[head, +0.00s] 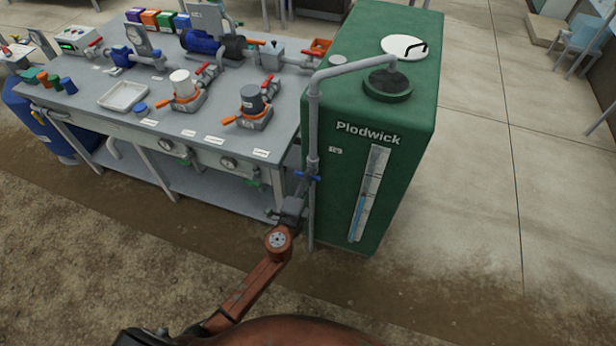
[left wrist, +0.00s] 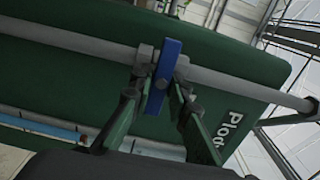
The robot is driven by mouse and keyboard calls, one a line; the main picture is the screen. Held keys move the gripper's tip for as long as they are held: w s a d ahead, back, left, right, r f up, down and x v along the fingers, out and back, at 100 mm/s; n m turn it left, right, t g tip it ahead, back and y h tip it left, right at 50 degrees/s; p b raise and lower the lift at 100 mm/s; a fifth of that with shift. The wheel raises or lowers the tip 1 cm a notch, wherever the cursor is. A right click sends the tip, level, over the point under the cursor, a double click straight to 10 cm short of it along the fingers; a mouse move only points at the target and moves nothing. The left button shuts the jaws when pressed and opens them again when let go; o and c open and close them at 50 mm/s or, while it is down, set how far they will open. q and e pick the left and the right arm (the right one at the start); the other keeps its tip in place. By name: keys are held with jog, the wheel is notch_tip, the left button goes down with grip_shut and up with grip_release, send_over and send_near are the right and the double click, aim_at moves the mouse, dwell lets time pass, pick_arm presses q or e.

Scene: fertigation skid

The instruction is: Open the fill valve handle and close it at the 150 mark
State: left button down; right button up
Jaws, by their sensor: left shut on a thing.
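The green tank (head: 415,120) marked "Plodwick" stands right of the bench. A grey fill pipe (head: 313,130) runs up its front corner and bends over the dark round opening (head: 388,84) on top. The blue valve handle (head: 314,178) lies crosswise to the pipe; it also shows in the left wrist view (left wrist: 166,68). My left gripper (head: 301,191) is shut on the handle, with one finger on each side of it in the left wrist view (left wrist: 160,85). The level gauge (head: 376,165) shows blue liquid in its lower part; its marks are too small to read. My right gripper is out of view.
The grey bench (head: 205,125) with pumps, orange-handled filters and a white tray (head: 123,95) stands to the left. A white lid (head: 404,47) lies on the tank top. The floor right of the tank is clear.

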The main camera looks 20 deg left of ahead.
pick_arm(q)
jog(key=shift+f+m, duration=0.1)
jog(key=shift+m, duration=0.2)
jog(key=c, duration=1.9)
grip_release()
jog(key=shift+c, duration=0.2)
jog(key=s, duration=1.2)
jog(key=shift+a, duration=0.1)
